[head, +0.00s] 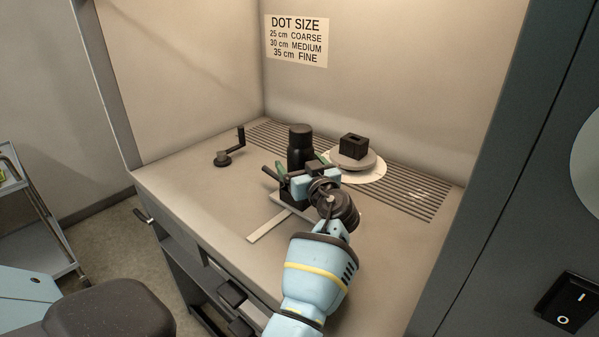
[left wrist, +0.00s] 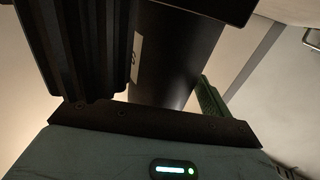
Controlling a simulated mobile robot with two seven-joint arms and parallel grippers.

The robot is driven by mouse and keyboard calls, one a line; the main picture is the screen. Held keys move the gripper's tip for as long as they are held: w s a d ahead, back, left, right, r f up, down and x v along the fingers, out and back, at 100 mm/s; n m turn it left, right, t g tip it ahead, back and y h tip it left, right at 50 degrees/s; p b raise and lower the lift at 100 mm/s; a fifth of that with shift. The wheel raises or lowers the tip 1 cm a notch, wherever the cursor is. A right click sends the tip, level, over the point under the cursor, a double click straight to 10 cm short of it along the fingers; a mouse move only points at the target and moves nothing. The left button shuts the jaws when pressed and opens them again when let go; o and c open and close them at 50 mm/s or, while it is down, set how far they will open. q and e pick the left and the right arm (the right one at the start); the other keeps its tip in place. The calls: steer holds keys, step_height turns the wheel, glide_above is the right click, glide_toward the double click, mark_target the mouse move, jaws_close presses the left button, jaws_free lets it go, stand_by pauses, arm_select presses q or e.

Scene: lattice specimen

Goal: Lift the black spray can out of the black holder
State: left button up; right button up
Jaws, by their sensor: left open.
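The black spray can (head: 300,143) stands upright on the bench in the head view, its lower part hidden behind my gripper. A dark piece (head: 288,198) below and left of my gripper may be part of the black holder; most of it is hidden. My left gripper (head: 301,166) is open at the can's lower half, with a green-padded finger to each side of it. In the left wrist view the can (left wrist: 178,50) fills the middle, between a dark finger and a green pad. I cannot tell whether either finger touches it. My right gripper is not in view.
A round turntable (head: 370,176) with a black slotted block (head: 354,146) stands close to the right. A hand crank (head: 232,150) is at the left. A pale flat strip (head: 268,226) lies in front. Booth walls enclose the back and left; the front left bench is clear.

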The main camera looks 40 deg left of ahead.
arm_select(q)
steer(key=c, duration=1.3)
steer(key=shift+a+r, duration=0.1)
steer(key=shift+r, duration=0.15)
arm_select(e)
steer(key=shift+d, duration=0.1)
